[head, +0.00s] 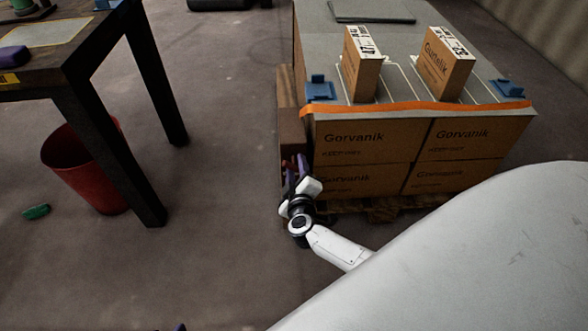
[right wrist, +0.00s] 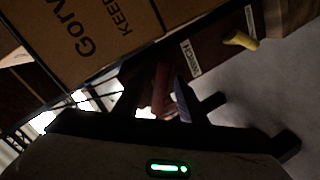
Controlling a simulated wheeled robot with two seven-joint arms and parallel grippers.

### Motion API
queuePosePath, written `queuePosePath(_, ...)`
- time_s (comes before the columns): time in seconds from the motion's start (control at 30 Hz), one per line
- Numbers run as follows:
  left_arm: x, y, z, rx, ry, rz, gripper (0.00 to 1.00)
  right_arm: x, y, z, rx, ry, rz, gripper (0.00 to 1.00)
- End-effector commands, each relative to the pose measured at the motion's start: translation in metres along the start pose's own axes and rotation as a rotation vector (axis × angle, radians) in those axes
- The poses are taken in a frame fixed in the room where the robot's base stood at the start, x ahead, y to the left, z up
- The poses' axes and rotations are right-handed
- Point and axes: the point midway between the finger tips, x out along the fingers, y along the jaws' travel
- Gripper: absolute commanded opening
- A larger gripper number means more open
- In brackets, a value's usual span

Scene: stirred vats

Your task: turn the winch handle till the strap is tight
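Cartons (head: 353,144) marked Gorvanik stand stacked on a pallet, with an orange strap (head: 420,107) across their top front edge. A brown post (head: 292,128) stands at the left side of the stack. In the right wrist view a small WINCH label (right wrist: 190,58) is on a dark brown face, and a yellow grip (right wrist: 240,41) sticks out beyond it, perhaps the winch handle. The winch body is hidden or too dark to tell. Only a tip, probably my left gripper's, shows at the bottom edge.
A dark table (head: 62,68) stands at the left, with a red bin (head: 85,170) beneath it and a green object (head: 36,212) on the floor. Two smaller cartons (head: 362,72) and blue corner pieces (head: 320,88) sit on the load. The floor between table and stack is clear.

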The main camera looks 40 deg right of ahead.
Motion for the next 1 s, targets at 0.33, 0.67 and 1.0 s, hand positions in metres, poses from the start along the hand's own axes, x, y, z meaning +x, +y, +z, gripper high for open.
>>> queuePosePath(0.33, -0.0006, 0.0012, -0.0015, 0.001, 0.003, 0.004, 0.31, 0.0013, 0.0007, -0.0003, 0.001, 0.001, 0.000, 0.29)
queuePosePath(0.67, -0.0013, 0.0011, -0.0022, 0.001, 0.003, 0.003, 0.31, 0.0010, 0.0007, -0.0004, 0.004, 0.001, -0.001, 0.00)
queuePosePath(1.0, -0.0068, -0.0070, 0.0046, -0.003, -0.023, -0.037, 0.31, -0.0003, 0.0023, -0.0023, 0.111, 0.020, -0.019, 0.00)
